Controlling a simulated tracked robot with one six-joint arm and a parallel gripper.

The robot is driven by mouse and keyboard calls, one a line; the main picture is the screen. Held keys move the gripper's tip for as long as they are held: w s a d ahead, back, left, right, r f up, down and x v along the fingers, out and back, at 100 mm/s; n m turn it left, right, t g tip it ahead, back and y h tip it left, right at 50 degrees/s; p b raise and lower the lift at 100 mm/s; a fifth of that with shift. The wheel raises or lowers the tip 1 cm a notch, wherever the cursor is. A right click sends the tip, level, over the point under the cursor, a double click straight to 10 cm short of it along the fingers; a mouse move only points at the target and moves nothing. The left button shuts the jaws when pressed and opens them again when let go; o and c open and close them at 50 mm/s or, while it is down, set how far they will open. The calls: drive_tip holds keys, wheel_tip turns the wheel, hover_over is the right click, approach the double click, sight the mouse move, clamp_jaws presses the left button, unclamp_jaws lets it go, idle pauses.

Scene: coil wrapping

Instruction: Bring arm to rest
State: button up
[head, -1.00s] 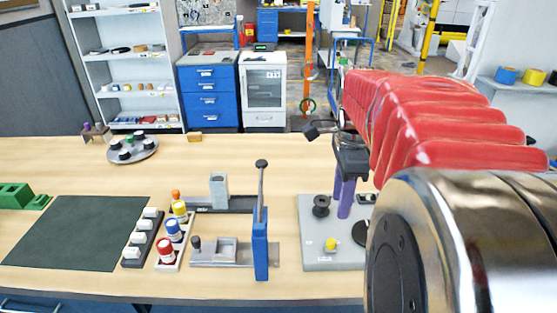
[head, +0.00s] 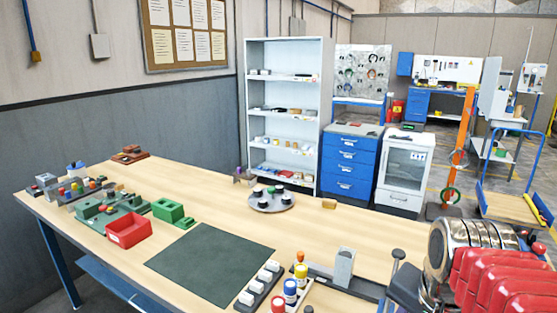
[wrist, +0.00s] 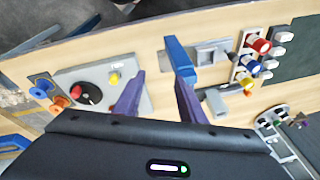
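My gripper (wrist: 158,92) shows in the wrist view with two purple fingers apart and nothing between them. It is above the workbench (wrist: 142,43), with the blue upright (wrist: 178,55) of the grey fixture (wrist: 212,54) just beyond its right finger. Whether that finger touches the upright cannot be told. A grey plate (wrist: 68,78) with a yellow knob (wrist: 114,77) and a round black-and-red part (wrist: 88,93) lies left of the fingers. In the head view my folded red-sleeved arm fills the lower right corner; my gripper is out of sight there.
A shelf (head: 286,45) and blue drawers (head: 347,165) stand behind.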

drive_tip(key=s+a+f+n+t, duration=0.2)
drive_tip(key=s+a+n, duration=0.1)
drive_tip(key=a+n, duration=0.5)
drive_tip(key=shift+n+y, duration=0.4)
drive_tip(key=shift+n, duration=0.5)
drive_tip(key=shift+a, duration=0.1)
